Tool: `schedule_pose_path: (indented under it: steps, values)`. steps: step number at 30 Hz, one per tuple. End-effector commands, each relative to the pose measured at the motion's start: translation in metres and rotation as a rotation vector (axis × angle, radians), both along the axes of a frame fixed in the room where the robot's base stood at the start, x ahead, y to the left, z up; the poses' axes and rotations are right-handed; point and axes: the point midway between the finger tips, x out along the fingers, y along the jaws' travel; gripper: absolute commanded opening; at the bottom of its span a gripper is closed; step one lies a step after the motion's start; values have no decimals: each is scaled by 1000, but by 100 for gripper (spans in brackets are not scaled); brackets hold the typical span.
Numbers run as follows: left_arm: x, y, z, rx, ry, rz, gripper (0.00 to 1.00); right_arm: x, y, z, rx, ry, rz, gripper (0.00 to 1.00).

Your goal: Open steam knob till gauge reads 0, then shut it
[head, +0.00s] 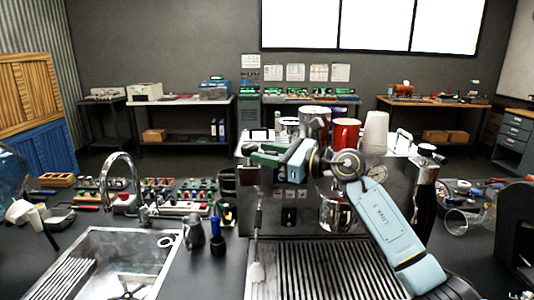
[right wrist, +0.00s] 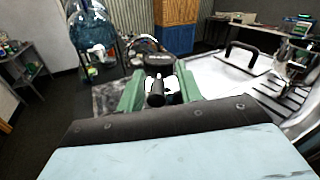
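The steel brewer (head: 320,215) stands at the centre of the counter. Its round gauge (head: 376,170) is on the front, partly behind my right arm; the needle is too small to read. The steam wand (head: 258,230) hangs at the front left. My right gripper (head: 278,158) is at the brewer's upper left front, where it hides the steam knob in the head view. In the right wrist view, a black knob (right wrist: 156,95) is between the green fingers, which look spread with some gap beside it. I cannot tell whether they touch it. My left gripper is not in view.
Cups, including a red mug (head: 345,134), stand on top of the brewer. A sink (head: 120,265) with a tap (head: 122,170) is at left. A dark pitcher (head: 194,232) and a blue bottle (head: 217,230) stand between sink and brewer. A ribbed drip tray (head: 325,268) lies in front.

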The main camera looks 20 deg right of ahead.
Motion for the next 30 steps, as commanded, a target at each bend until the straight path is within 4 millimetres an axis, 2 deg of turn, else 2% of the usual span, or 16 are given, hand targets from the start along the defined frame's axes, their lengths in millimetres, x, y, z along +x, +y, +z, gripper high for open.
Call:
schedule_pose_path:
  steps: [5, 18, 24, 30]
  values:
    - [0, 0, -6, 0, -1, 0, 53, -13, -14, -2, -2, 0, -3, 35]
    - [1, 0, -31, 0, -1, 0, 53, -82, -74, -4, -4, 2, -1, 35]
    - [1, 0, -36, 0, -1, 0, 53, -96, -87, -1, -1, 0, -1, 35]
    - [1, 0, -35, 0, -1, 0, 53, -98, -89, 0, 1, -1, 1, 35]
